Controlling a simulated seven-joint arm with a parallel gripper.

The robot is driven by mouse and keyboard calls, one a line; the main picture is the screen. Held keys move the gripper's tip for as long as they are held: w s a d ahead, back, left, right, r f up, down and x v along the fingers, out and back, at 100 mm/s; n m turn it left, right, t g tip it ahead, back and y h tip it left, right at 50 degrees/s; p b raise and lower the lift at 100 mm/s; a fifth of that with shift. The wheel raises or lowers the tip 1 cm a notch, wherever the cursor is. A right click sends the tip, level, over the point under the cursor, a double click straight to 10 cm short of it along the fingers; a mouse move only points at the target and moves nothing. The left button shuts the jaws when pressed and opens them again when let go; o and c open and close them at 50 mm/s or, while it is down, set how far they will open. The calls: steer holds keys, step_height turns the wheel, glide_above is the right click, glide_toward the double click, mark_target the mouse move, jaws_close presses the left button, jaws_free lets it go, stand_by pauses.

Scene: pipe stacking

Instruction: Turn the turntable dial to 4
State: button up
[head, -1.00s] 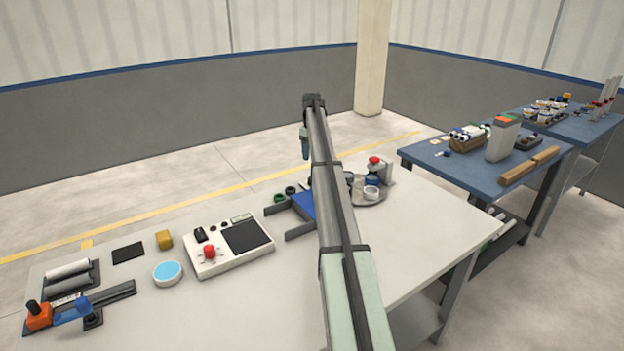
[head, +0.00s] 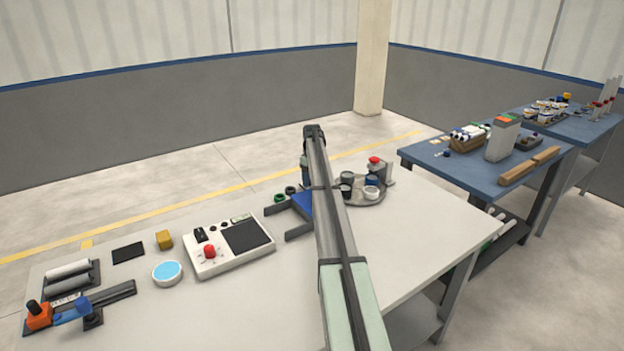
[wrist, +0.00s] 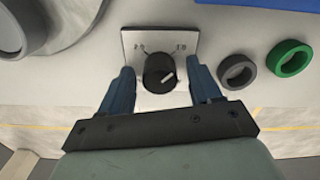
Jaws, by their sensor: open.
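The turntable dial is a black knob (wrist: 159,73) with a pale pointer line, on a light plate (wrist: 130,38) with small printed marks. The pointer is tilted towards the upper right; the marks are too small to read surely. My gripper (wrist: 162,74) is open, with one blue finger on each side of the knob; I cannot tell whether they touch it. In the head view my arm hides the dial. The grey turntable (head: 372,201) carries several cups, and its edge shows at the upper left of the wrist view (wrist: 70,25).
A green ring (wrist: 289,58) and a dark grey ring (wrist: 237,72) lie right of the dial in the wrist view. A blue block (head: 303,203) is close by. A white control box (head: 228,247) with a red knob stands left.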

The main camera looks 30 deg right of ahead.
steer(key=shift+c, duration=0.4)
steer(key=c, duration=1)
steer(key=shift+o, duration=0.2)
steer(key=shift+m, duration=0.4)
steer(key=m, duration=0.3)
steer(key=shift+m, duration=0.4)
steer(key=m, duration=0.4)
steer(key=shift+m, duration=0.3)
steer(key=m, duration=0.8)
steer(key=shift+m, duration=0.5)
